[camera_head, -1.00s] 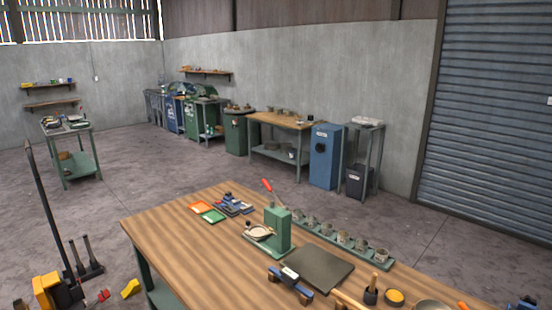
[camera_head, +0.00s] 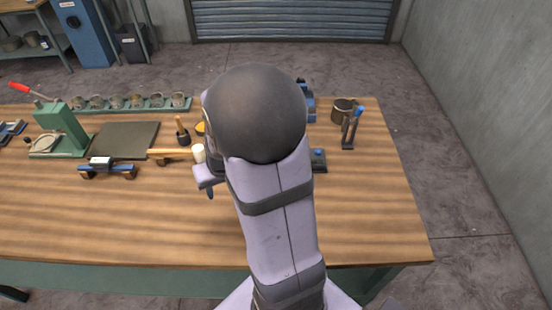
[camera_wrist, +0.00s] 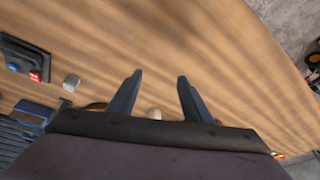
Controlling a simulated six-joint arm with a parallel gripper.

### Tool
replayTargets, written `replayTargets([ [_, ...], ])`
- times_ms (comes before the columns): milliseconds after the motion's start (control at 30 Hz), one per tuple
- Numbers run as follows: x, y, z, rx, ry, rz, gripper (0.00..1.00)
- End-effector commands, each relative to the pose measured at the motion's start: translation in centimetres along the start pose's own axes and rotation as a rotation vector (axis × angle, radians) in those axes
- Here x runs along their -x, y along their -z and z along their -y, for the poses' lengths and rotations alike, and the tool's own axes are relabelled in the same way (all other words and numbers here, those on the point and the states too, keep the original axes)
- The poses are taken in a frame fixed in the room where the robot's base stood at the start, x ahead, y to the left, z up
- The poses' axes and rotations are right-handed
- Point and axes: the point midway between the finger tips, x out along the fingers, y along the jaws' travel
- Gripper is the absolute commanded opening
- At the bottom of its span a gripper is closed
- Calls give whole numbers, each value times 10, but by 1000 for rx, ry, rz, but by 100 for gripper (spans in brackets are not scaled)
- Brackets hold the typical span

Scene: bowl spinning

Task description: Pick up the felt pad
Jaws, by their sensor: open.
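I cannot clearly make out the felt pad in either view; it may be hidden behind my arm or too small to tell. My gripper (camera_wrist: 158,78) is open in the wrist view, its two dark fingers apart with bare wood beyond their tips. A small pale rounded thing (camera_wrist: 155,113) shows low between the fingers, partly covered by the gripper body. In the head view my arm hides the middle of the workbench (camera_head: 120,215).
A flat dark square mat (camera_head: 123,140) lies left, beside a green press (camera_head: 62,128). A row of cups (camera_head: 137,101) stands behind. A wooden mallet (camera_head: 172,154) lies near my arm. A mug (camera_head: 343,108) stands right. The bench front is clear.

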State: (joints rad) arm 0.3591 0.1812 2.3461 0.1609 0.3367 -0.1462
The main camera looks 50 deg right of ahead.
Motion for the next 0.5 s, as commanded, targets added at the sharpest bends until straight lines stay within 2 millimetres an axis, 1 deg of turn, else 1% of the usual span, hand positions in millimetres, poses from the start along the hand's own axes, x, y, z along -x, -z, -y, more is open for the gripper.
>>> replayTargets([
  [33,-15,17,-28,-72,-22,-41,45],
  [67,-21,28,-44,-106,-37,-69,45],
  [100,-29,40,-66,-151,-59,-107,45],
  [167,-38,54,-98,-212,-93,-157,45],
  [200,-44,61,-119,-247,-117,-185,45],
  [300,-52,71,-163,-317,-171,-244,45],
  [400,-57,75,-191,-358,-208,-279,45],
  [500,-58,76,-204,-376,-227,-294,45],
])
